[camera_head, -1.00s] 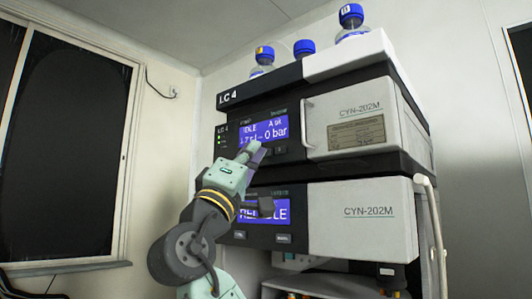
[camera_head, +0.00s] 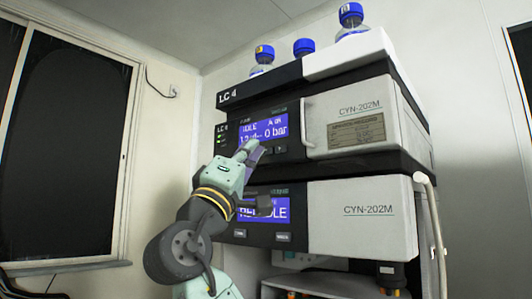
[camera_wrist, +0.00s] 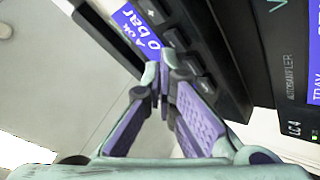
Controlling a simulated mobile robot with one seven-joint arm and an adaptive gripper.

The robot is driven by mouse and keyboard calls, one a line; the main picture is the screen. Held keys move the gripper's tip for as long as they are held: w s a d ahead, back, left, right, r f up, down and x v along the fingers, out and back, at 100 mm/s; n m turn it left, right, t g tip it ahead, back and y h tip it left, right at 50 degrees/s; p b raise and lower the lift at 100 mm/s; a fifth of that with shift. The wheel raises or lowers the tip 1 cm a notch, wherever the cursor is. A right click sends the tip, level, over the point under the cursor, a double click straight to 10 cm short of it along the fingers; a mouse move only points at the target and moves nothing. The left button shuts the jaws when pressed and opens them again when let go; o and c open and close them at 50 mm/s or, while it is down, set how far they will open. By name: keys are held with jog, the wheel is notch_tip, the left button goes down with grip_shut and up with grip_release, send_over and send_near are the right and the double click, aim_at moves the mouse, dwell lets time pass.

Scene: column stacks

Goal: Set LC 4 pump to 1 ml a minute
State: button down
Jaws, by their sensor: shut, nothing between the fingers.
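The LC 4 pump (camera_head: 262,129) is the upper dark-fronted module of the stack, with a blue display (camera_head: 276,128). The display shows "IDLE" and "0 bar"; the flow figure at its left seems to begin with 1, but I cannot read it surely. My gripper (camera_head: 252,147) is shut and empty in front of the lower part of the pump's panel, hiding some of it. In the wrist view, the gripper's tips (camera_wrist: 162,62) meet beside a row of dark buttons (camera_wrist: 190,62) along the display (camera_wrist: 140,27). I cannot tell whether they touch a button.
Below is the autosampler (camera_head: 298,230) with its own blue display (camera_head: 274,211), partly behind my arm. A pale handle (camera_head: 307,122) stands out right of the pump's panel. Blue-capped bottles (camera_head: 351,20) stand on top. A window (camera_head: 75,150) is at the left.

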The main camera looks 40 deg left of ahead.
jog(key=shift+s, duration=0.35)
jog(key=s+b, duration=0.1)
jog(key=s, duration=0.4)
jog(key=shift+a, duration=0.2)
dwell(0.8)
